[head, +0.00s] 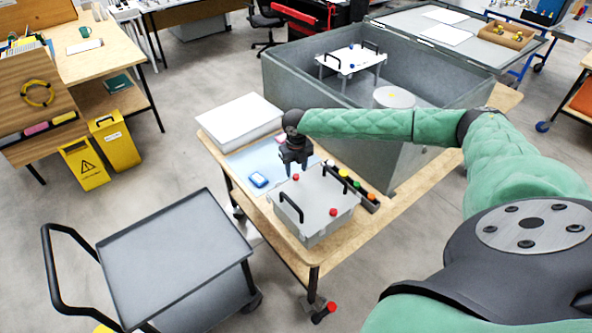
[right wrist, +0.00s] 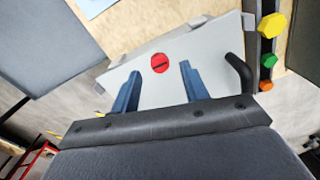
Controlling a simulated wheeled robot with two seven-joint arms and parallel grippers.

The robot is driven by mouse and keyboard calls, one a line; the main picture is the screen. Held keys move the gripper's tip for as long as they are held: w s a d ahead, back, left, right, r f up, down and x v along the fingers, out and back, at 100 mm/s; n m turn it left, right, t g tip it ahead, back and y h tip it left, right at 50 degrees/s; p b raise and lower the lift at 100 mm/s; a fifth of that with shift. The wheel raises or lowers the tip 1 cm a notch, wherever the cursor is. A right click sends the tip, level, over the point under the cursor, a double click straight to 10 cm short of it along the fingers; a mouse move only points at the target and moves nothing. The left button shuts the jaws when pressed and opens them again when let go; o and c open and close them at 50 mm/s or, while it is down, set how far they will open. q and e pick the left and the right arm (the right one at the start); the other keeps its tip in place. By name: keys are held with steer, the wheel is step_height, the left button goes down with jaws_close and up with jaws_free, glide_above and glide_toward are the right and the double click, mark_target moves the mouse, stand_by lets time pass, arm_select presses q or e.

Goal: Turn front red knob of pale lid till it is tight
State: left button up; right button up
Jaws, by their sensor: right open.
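The pale lid (head: 316,203) sits on a grey box on the wooden table, with two black handles. One red knob (head: 295,177) is at its far left end, another red knob (head: 333,212) at its near end. My right gripper (head: 294,171) points down over the far-left knob. In the right wrist view, a slotted red knob (right wrist: 159,63) shows just beyond and between the tips of the two blue fingers of my right gripper (right wrist: 160,70). The gripper is open and empty; I cannot tell whether a finger touches the knob. My left gripper is out of view.
A black strip tray (head: 372,205) with coloured knobs lies beside the lid's right side. A large grey bin (head: 390,160) stands behind. A grey cart (head: 175,255) stands at the left.

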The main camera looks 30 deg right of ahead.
mark_target(296, 175)
steer(key=shift+f+p, duration=0.5)
steer(key=shift+f, duration=0.95)
jaws_close()
steer(key=shift+m, duration=0.3)
